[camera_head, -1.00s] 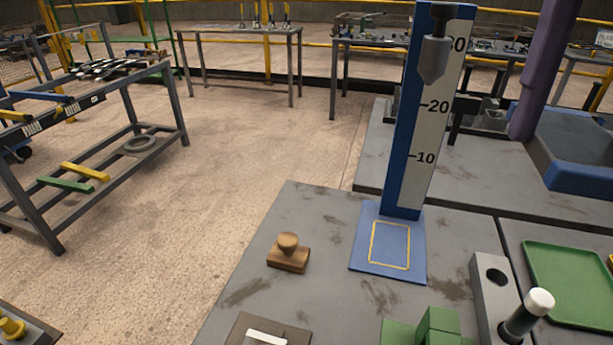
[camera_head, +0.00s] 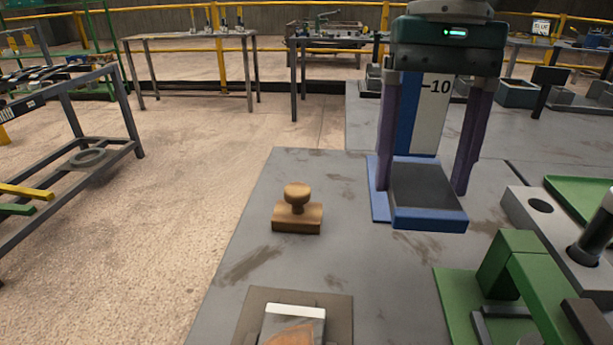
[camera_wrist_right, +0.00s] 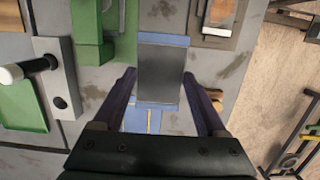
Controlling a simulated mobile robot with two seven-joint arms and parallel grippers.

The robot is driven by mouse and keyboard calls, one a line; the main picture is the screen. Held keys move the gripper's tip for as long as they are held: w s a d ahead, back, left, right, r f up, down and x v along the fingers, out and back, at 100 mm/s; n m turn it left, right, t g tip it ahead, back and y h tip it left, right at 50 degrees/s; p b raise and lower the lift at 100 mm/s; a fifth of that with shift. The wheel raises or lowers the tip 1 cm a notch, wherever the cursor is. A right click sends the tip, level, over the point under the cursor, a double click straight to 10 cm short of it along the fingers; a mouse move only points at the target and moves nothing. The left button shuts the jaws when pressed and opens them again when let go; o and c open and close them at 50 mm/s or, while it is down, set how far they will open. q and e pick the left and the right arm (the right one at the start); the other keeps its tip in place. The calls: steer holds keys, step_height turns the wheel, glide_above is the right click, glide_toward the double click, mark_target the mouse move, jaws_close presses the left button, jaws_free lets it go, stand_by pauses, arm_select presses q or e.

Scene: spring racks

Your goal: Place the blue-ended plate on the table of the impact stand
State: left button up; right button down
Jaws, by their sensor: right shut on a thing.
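The blue-ended plate (camera_head: 424,187) has a dark grey face and blue ends. My right gripper (camera_head: 428,190) is shut on it, one purple finger at each side. The plate is level, over the front of the impact stand's blue table (camera_head: 379,205), and seems a little above it. It hides most of the table. In the right wrist view, the plate (camera_wrist_right: 160,75) lies between the fingers (camera_wrist_right: 158,84), and part of the table's yellow outline (camera_wrist_right: 155,120) shows beside its lower end. The stand's scaled column (camera_head: 410,115) rises behind the gripper. My left gripper is out of view.
A wooden stamp-like block (camera_head: 297,212) stands left of the stand. A green fixture (camera_head: 510,260) and a grey block with a hole (camera_head: 545,212) are at right. A small dark board (camera_head: 250,310) lies in front. Bench surface between them is clear.

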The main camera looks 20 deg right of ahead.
steer(key=b, duration=0.1)
glide_above(394, 280)
step_height(394, 280, down, 8)
steer(key=shift+w+d, duration=0.1)
steer(key=shift+w, duration=0.05)
step_height(394, 280, down, 4)
steer(key=shift+r+b, duration=0.1)
steer(key=shift+b, duration=0.65)
steer(key=shift+f, duration=0.3)
steer(key=shift+c, duration=1.6)
jaws_free()
steer(key=shift+f, duration=0.15)
steer(key=shift+o, duration=0.6)
